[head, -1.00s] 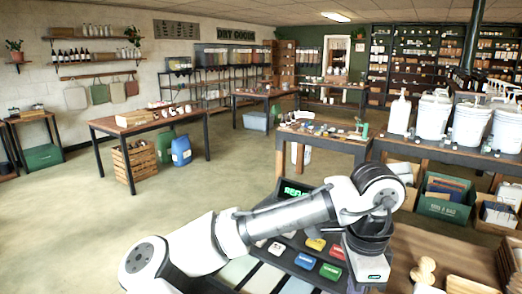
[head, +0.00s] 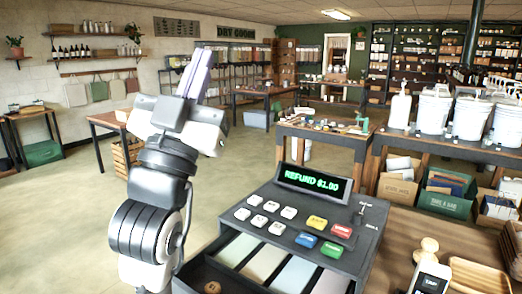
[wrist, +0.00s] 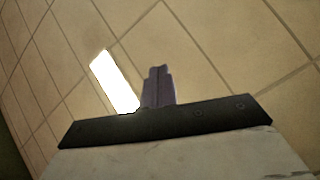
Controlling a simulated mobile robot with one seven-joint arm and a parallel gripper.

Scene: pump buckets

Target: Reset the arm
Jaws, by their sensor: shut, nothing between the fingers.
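My gripper (head: 197,72) is raised at the left of centre in the head view, with its fingers pointing up and pressed together. It holds nothing. In the wrist view the shut fingers (wrist: 158,87) stand against the tiled ceiling and a bright ceiling light (wrist: 115,82). My arm is folded upright to the left of a dark cash register (head: 290,225), and my gripper is apart from it. The register's display (head: 312,184) reads "REFUND $1.00". Its drawer (head: 262,268) is open, showing pale compartments and a small round brown thing (head: 212,287).
A card reader (head: 430,277) and a wooden knob-topped thing (head: 426,250) stand right of the register. White pump buckets (head: 433,110) line a table at the right. A small table (head: 325,135) with items stands behind. Open floor (head: 70,220) lies to the left.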

